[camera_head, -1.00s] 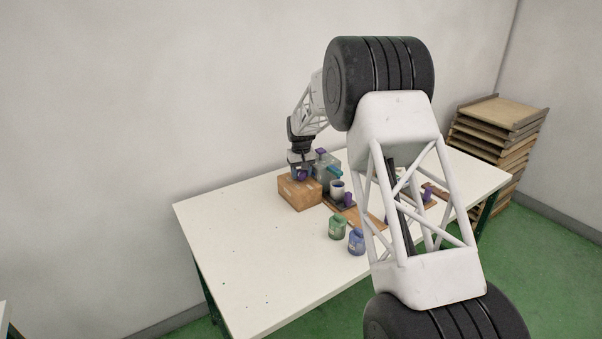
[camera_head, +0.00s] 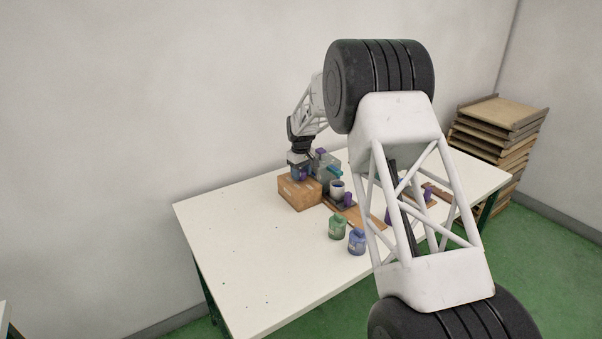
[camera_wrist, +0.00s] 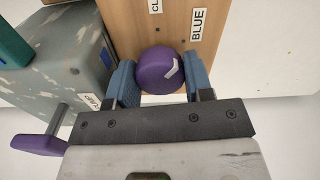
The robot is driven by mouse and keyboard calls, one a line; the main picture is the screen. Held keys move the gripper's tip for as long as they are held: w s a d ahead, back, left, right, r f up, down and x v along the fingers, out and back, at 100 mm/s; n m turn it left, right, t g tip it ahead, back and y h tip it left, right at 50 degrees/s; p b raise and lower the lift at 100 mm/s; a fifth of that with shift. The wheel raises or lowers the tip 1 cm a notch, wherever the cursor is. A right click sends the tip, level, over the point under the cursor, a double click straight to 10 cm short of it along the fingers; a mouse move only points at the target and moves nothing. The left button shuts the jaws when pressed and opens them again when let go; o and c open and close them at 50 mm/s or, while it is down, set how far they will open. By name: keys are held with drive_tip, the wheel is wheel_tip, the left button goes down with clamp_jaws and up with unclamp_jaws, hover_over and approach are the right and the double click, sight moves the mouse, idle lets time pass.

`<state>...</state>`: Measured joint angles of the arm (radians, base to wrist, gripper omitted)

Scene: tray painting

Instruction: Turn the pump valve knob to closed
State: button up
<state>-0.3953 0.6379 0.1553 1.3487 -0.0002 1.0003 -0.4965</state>
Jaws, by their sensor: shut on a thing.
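The purple round knob (camera_wrist: 153,76) sits on a light wooden panel (camera_wrist: 150,30) in the wrist view. A white mark on the knob slants to the upper right, roughly toward the label BLUE. A label beginning "CL" is at the top edge, cut off. My gripper (camera_wrist: 161,67) is shut on the knob, one blue finger on each side. In the head view my gripper (camera_head: 301,172) is at the wooden box (camera_head: 300,194) near the back of the table; the knob is too small there to read its angle.
A worn grey block (camera_wrist: 60,55) with a label and a purple lever handle (camera_wrist: 38,144) stand close left of my gripper. A green jar (camera_head: 337,228) and a blue jar (camera_head: 356,243) stand near the table's (camera_head: 235,245) middle. The table's left part is clear.

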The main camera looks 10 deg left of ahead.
sight(301, 171)
drive_tip(key=n, duration=0.3)
drive_tip(key=shift+n, duration=0.4)
drive_tip(key=shift+r+n, duration=0.1)
drive_tip(key=shift+n, duration=1.9)
drive_tip(key=o, duration=0.6)
drive_tip(key=shift+o, duration=0.2)
drive_tip(key=shift+r, duration=3.85)
